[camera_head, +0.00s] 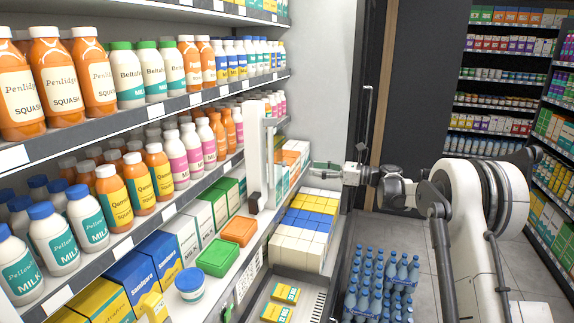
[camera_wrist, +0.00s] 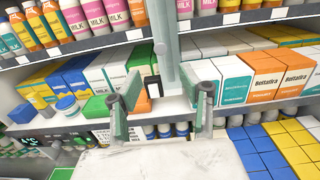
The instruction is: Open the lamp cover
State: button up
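No part is clearly recognisable as a lamp cover. A pale upright panel (camera_head: 257,150) stands at the shelf front in the head view, with a small dark block (camera_head: 254,203) at its lower left. In the wrist view a grey-green upright post (camera_wrist: 166,40) runs down between my fingers, with a small black-and-white piece (camera_wrist: 153,87) beside it. My gripper (camera_head: 323,167) is to the right of the panel, fingers pointing left toward the shelf. In the wrist view my gripper (camera_wrist: 160,97) has its two fingers wide apart, with nothing visibly held. Contact with the post cannot be told.
Shelves of bottles (camera_head: 90,215) and boxes (camera_head: 140,270) fill the left. A tray of blue, yellow and white boxes (camera_head: 300,235) lies below my gripper. Blue-capped bottles (camera_head: 380,285) stand on the floor. A dark door with a handle (camera_head: 365,115) is behind. Open floor lies right.

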send_near(275, 160)
jog(key=s+a, duration=0.1)
jog(key=a, duration=0.2)
jog(key=s+a, duration=0.1)
jog(key=a, duration=0.1)
jog(key=shift+s+r, duration=0.3)
jog(key=shift+r, duration=0.05)
jog(key=shift+c, duration=0.2)
grip_shut()
